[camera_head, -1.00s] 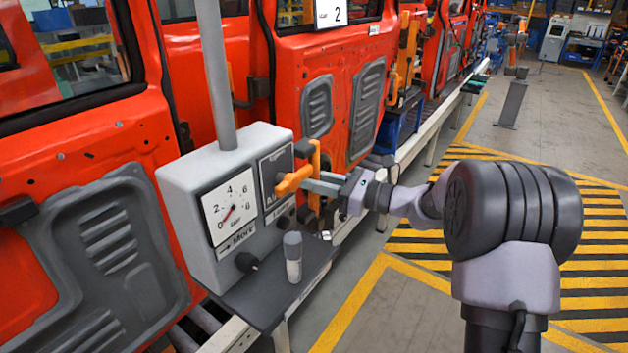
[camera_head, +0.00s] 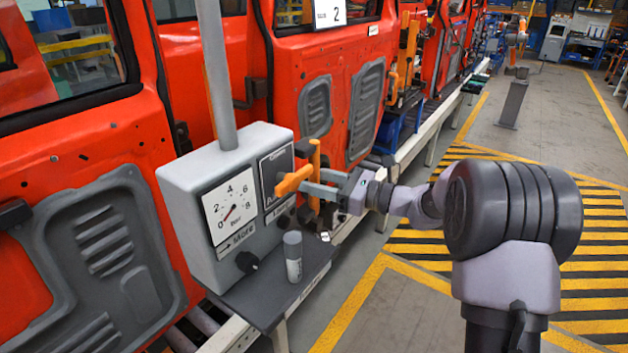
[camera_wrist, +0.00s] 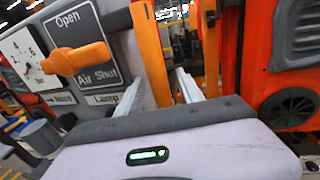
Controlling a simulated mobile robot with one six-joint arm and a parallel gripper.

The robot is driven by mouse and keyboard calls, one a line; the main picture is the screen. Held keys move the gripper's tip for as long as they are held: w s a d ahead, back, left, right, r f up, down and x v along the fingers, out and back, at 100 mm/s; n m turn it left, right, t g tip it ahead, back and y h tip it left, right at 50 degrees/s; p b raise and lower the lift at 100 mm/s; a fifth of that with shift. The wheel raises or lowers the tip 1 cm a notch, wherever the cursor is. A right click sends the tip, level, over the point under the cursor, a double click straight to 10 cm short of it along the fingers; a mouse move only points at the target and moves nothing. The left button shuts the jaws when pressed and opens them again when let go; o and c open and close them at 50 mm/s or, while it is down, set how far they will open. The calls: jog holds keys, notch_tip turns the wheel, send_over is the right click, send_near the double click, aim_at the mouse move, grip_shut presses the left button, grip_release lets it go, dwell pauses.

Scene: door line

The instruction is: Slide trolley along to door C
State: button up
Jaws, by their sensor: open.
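The trolley appears to be the grey box (camera_head: 228,190) on a pole, with a dial, a small dark shelf (camera_head: 285,290) and an upright orange handle (camera_head: 315,160) on its right side. An orange lever (camera_head: 293,180) is on its front; in the wrist view the lever (camera_wrist: 78,60) is between the words "Open" and "Air Shut". My gripper (camera_head: 318,183) is at the upright handle. In the wrist view its fingers (camera_wrist: 162,88) stand apart, with the orange handle (camera_wrist: 150,45) between them; contact cannot be told. No letter C is readable.
A small grey cylinder (camera_head: 293,256) stands on the shelf. A grey post (camera_head: 513,103) stands on the floor at right. The striped floor is otherwise clear.

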jog(key=v, duration=1.7)
jog(key=shift+d, duration=0.25)
